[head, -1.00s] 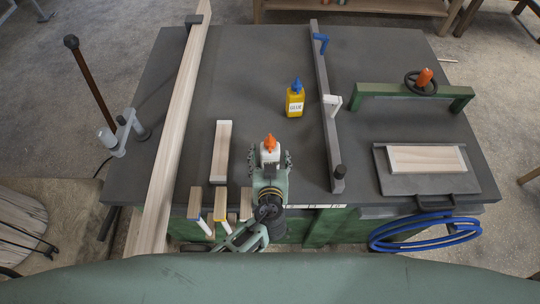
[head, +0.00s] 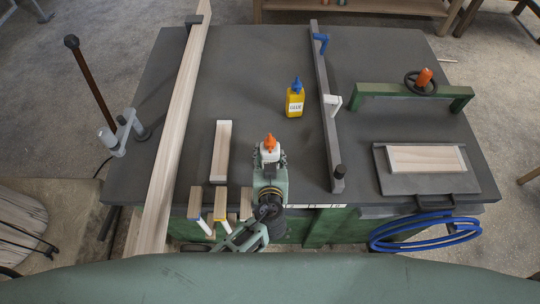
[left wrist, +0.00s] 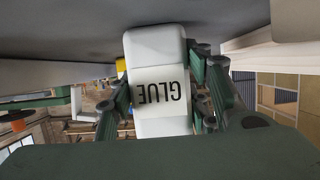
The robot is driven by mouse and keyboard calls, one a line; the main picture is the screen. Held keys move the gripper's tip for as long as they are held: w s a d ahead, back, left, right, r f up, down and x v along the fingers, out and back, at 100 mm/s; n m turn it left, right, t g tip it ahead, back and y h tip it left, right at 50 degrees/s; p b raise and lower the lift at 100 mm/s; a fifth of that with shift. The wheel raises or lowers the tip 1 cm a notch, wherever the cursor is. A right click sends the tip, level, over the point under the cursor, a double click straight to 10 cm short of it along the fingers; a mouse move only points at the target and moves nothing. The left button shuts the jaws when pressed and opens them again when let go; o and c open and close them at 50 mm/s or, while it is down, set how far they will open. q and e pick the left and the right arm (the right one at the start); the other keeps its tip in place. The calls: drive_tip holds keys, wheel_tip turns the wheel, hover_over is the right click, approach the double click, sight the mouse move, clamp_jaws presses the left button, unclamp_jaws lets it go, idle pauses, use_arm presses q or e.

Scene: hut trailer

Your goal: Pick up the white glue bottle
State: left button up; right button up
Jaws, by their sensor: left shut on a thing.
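The white glue bottle (head: 269,153) with an orange cap stands near the front edge of the grey table in the head view. My left gripper (head: 270,162) is at the bottle, its fingers closed in on both sides. In the left wrist view the bottle (left wrist: 158,70) with its GLUE label appears upside down between the two fingers of my left gripper (left wrist: 160,95), which is shut on it. Whether the bottle's base touches the table cannot be told. My right gripper is not in view.
A yellow glue bottle (head: 295,101) with a blue cap stands farther back. A wooden block (head: 221,150) lies left of my gripper, and a long plank (head: 176,130) lies beyond it. A grey fence bar (head: 328,110) runs on the right.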

sight(270, 140)
use_arm(q)
drive_tip(key=shift+r, duration=0.15)
wheel_tip(270, 140, up, 10)
drive_tip(key=shift+f, duration=0.1)
idle(0.3)
drive_tip(key=shift+f, duration=4.4)
drive_tip(key=shift+f, duration=0.35)
drive_tip(key=shift+f, duration=0.25)
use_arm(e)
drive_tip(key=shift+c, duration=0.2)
